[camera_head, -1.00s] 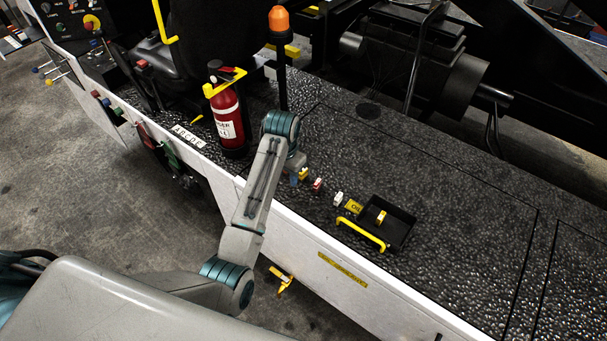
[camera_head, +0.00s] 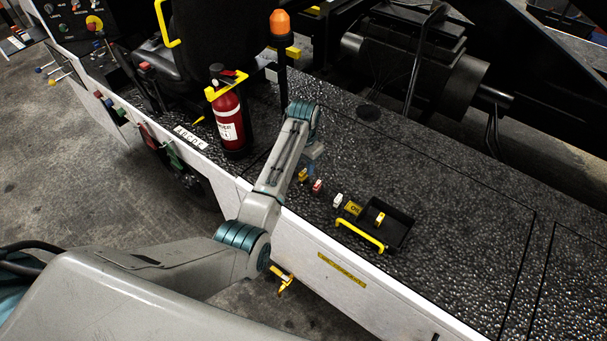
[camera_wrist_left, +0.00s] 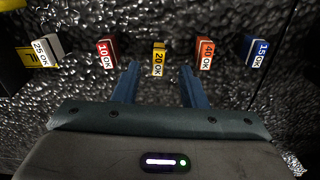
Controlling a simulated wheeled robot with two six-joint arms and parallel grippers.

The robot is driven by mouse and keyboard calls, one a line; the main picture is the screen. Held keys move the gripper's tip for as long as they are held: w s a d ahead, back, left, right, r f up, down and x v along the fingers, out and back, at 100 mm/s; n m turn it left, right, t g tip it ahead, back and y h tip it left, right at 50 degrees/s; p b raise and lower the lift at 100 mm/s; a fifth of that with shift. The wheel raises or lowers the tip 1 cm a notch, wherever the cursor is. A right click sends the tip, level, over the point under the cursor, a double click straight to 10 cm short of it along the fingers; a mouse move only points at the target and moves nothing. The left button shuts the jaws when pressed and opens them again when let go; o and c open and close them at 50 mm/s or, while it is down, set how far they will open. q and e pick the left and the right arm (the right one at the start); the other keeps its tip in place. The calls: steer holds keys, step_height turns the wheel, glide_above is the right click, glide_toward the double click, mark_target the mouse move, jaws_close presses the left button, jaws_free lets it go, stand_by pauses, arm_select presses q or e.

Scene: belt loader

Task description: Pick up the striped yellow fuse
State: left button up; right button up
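A row of small fuses lies on the dark bumpy deck. The yellow fuse marked 20 (camera_wrist_left: 159,58) is in the middle of the row in the left wrist view; it also shows in the head view (camera_head: 303,175). Another small yellow piece (camera_head: 381,218) lies in the black tray (camera_head: 401,233). Stripes are too small to make out on either. My left gripper (camera_wrist_left: 158,70) is open, with its blue fingers to either side of the yellow 20 fuse in the picture and nothing held. In the head view the left gripper (camera_head: 311,167) is partly hidden by its arm. My right gripper is out of view.
A red fuse (camera_wrist_left: 107,53) and a white fuse (camera_wrist_left: 45,51) lie left of the yellow one. An orange fuse (camera_wrist_left: 204,54) and a blue fuse (camera_wrist_left: 255,51) lie right. A red extinguisher (camera_head: 229,120) and a beacon post (camera_head: 282,70) stand close to my arm.

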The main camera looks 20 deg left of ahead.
mark_target(304, 172)
arm_select(q)
steer(key=shift+s+f+p, duration=0.1)
steer(key=shift+f+p, duration=0.5)
steer(key=shift+f, duration=1.5)
steer(key=shift+c, duration=0.5)
jaws_close()
steer(key=shift+r, duration=0.1)
